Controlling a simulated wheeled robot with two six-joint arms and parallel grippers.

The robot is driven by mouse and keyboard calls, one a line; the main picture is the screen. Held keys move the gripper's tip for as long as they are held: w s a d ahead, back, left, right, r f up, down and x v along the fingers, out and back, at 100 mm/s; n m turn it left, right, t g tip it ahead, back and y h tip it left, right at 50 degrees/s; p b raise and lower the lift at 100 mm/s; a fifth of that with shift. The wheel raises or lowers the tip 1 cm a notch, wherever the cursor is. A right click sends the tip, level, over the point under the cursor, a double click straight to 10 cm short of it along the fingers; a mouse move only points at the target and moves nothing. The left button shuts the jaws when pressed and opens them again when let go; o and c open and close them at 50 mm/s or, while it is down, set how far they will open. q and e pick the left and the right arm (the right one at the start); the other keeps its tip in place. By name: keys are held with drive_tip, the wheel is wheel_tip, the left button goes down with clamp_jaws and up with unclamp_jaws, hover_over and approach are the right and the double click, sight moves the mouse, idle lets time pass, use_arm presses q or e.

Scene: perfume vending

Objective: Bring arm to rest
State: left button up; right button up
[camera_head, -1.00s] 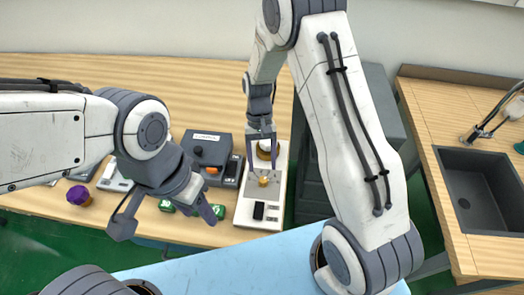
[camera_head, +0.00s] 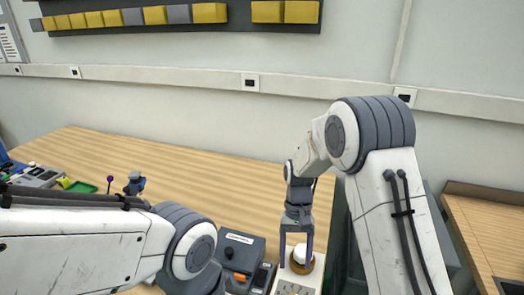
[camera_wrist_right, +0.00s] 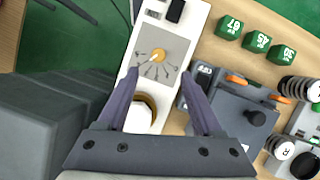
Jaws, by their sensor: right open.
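My right gripper (camera_head: 296,255) hangs fingers-down over a white device (camera_head: 318,268) at the table's front. It is open in the right wrist view (camera_wrist_right: 160,82), with nothing between its fingertips. A white-topped gold round piece (camera_head: 301,256) stands on the device by the fingers. The same piece shows in the wrist view (camera_wrist_right: 143,108), partly hidden behind the gripper. The device also has a gold knob (camera_wrist_right: 157,56) on a grey dial plate (camera_wrist_right: 172,75). My left arm comes in from the left, but its gripper is below the picture.
A dark box (camera_head: 240,250) stands left of the device; in the wrist view a dark unit (camera_wrist_right: 238,118) and green numbered cubes (camera_wrist_right: 257,41) are beside it. A dark cabinet (camera_wrist_right: 60,120) borders its other side. The table's back (camera_head: 190,160) is clear.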

drive_tip(key=s+a+r+n+t, duration=0.2)
drive_tip(key=s+a+r+n, duration=0.2)
drive_tip(key=s+a+r, duration=0.4)
drive_tip(key=s+r+n+t, duration=0.1)
drive_tip(key=s+r+n, duration=0.1)
drive_tip(key=s, duration=0.4)
drive_tip(key=s+r+n+t, duration=0.1)
drive_tip(key=s+r+n, duration=0.1)
drive_tip(key=s, duration=0.5)
drive_tip(key=shift+d+n, duration=0.3)
drive_tip(key=shift+n, duration=0.1)
